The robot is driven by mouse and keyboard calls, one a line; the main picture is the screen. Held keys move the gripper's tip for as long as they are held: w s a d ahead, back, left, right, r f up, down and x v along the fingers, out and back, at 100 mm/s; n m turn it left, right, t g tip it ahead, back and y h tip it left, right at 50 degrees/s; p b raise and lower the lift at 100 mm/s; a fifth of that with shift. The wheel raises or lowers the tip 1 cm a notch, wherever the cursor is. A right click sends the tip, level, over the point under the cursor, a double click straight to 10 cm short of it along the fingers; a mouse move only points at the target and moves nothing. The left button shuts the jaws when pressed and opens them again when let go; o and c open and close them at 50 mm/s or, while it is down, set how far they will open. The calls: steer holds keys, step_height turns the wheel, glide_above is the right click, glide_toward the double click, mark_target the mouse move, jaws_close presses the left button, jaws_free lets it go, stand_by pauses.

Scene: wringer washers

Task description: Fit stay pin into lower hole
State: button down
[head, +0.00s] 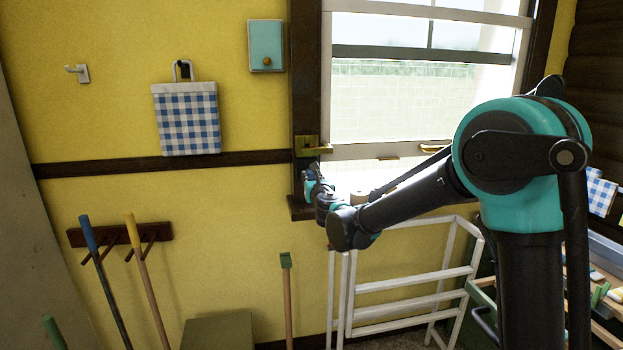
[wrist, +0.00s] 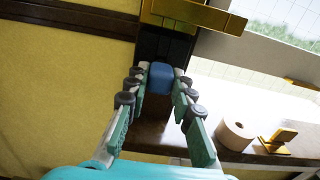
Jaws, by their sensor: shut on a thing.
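The blue end of the stay pin (wrist: 161,78) sits between the fingertips of my gripper (wrist: 159,72) in the wrist view. My gripper is shut on it. The rest of the pin and its tip are hidden. A brass bracket (wrist: 195,15) is on the dark window frame just beyond the pin, and it also shows in the head view (head: 308,142). In the head view my gripper (head: 312,178) is at the left window post, just below this bracket. No hole can be made out, and I cannot tell whether the pin touches the bracket.
A tan roll (wrist: 235,135) and a small brass piece (wrist: 280,138) are on the sill to the right of my gripper. A white rack (head: 412,288) stands below the window. A checked cloth bag (head: 188,122) hangs on the wall to the left.

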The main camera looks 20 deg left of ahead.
steer(key=shift+x, duration=1.8)
stand_by(2.8)
steer(key=c, duration=1.2)
jaws_free()
steer(key=shift+o, duration=0.3)
steer(key=o, duration=0.4)
steer(key=shift+s, duration=0.1)
steer(key=shift+v, duration=3.45)
